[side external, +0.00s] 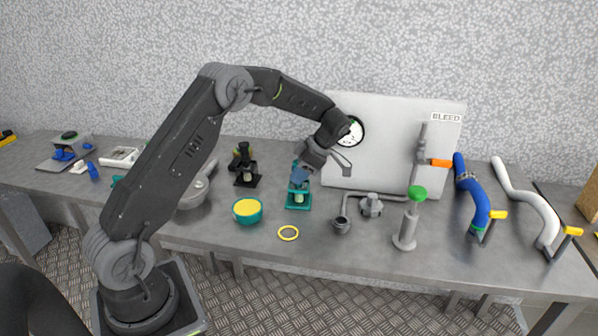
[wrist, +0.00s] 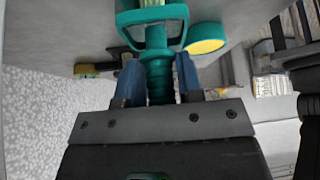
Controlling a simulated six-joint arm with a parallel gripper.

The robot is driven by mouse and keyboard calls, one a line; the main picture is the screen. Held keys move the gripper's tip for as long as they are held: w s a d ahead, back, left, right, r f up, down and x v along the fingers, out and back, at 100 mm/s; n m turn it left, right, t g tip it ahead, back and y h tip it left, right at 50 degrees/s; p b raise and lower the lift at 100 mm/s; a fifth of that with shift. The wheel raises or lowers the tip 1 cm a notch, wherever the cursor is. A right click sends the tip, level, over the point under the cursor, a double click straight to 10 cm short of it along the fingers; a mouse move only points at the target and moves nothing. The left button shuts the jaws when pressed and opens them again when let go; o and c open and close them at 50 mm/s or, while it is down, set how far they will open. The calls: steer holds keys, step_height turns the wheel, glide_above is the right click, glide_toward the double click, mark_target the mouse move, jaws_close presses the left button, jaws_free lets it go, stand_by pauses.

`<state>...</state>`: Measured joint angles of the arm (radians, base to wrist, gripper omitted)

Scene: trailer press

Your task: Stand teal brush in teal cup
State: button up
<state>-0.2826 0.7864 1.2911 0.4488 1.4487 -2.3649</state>
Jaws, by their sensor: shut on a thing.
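The teal cup (side external: 247,217), yellow inside, stands near the front of the bench, left of my gripper. Its round rim (wrist: 207,30) also shows at the upper right of the wrist view. My gripper (side external: 303,173) points down with blue fingers, which show on both sides of a teal ribbed piece (wrist: 160,85) in the wrist view. It is shut on this piece. A teal stand-like body (side external: 298,200) with a flat base is directly below my gripper. I cannot tell whether the ribbed piece is the brush or part of this body. No bristles are clearly visible.
A black stand (side external: 246,172) is behind the cup. A yellow ring (side external: 288,233) lies in front. A grey panel (side external: 390,140), grey fittings (side external: 371,205), a green-topped post (side external: 408,230) and a blue hose (side external: 472,195) are to the right. The front edge near the ring is mostly clear.

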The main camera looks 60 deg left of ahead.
mark_target(309, 185)
steer(key=shift+f, duration=0.1)
steer(key=o, duration=1.1)
steer(key=v, duration=0.5)
steer(key=s+d+r+m+t, duration=0.2)
steer(key=s+d+r+m, duration=0.15)
steer(key=r, duration=0.35)
steer(key=s+d+r+m+t, duration=0.1)
steer(key=s+d+r+m, duration=0.15)
steer(key=r+m, duration=0.35)
steer(key=s+d+m+t+h, duration=0.1)
steer(key=s+d+m+t, duration=0.1)
steer(key=s+d+m, duration=0.2)
steer(key=s+d+m+t+h, duration=0.1)
steer(key=s+d+m+t, duration=0.2)
steer(key=s+m, duration=0.6)
steer(key=s+d+f+m+t+h, duration=0.1)
steer(key=s+d+m+t+h, duration=0.1)
steer(key=s+d+m, duration=0.4)
steer(key=shift+s+d+t, duration=0.15)
steer(key=shift+s+t, duration=0.25)
steer(key=shift+s, duration=0.3)
